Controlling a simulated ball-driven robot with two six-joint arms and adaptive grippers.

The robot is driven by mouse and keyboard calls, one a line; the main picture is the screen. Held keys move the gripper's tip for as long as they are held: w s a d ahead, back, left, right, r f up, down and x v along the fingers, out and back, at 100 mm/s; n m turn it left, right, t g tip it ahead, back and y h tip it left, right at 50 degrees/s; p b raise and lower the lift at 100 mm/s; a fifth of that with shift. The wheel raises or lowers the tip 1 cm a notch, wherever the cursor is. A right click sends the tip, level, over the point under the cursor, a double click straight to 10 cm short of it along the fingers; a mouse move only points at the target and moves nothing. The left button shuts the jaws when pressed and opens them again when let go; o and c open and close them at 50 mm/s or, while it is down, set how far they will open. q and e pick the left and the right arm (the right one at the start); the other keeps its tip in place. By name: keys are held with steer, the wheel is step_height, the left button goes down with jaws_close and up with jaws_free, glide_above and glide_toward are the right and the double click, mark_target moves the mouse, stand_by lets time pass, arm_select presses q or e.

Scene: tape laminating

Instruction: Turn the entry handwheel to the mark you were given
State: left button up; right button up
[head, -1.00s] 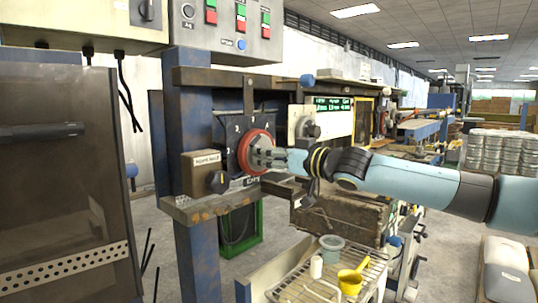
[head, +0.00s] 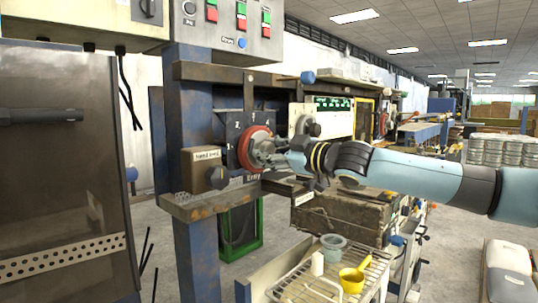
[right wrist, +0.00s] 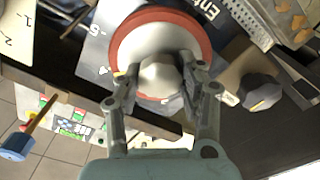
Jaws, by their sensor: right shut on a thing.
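The entry handwheel (head: 254,148) is a red-rimmed disc with a pale face on a dark numbered plate, beside the label "Entry". In the right wrist view the handwheel (right wrist: 124,52) shows its red rim and a light hub (right wrist: 160,77) at its middle. My right gripper (head: 264,153) reaches the wheel from the right. In the right wrist view the right gripper (right wrist: 158,85) has its two fingers on either side of the hub, shut on it. The fingers and hand hide part of the wheel and dial. My left gripper is not in view.
A box with a dark knob (head: 217,178) sits just left of the wheel on a rusty ledge (head: 205,208). A control panel (head: 225,30) hangs above. Below right, a wire rack (head: 320,285) carries a grey pot (head: 333,244) and a yellow scoop (head: 352,281).

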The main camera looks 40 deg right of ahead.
steer(key=shift+f+n, duration=0.1)
steer(key=shift+n, duration=0.3)
steer(key=o, duration=1.2)
steer(key=shift+s, duration=0.1)
steer(key=shift+r, duration=5.05)
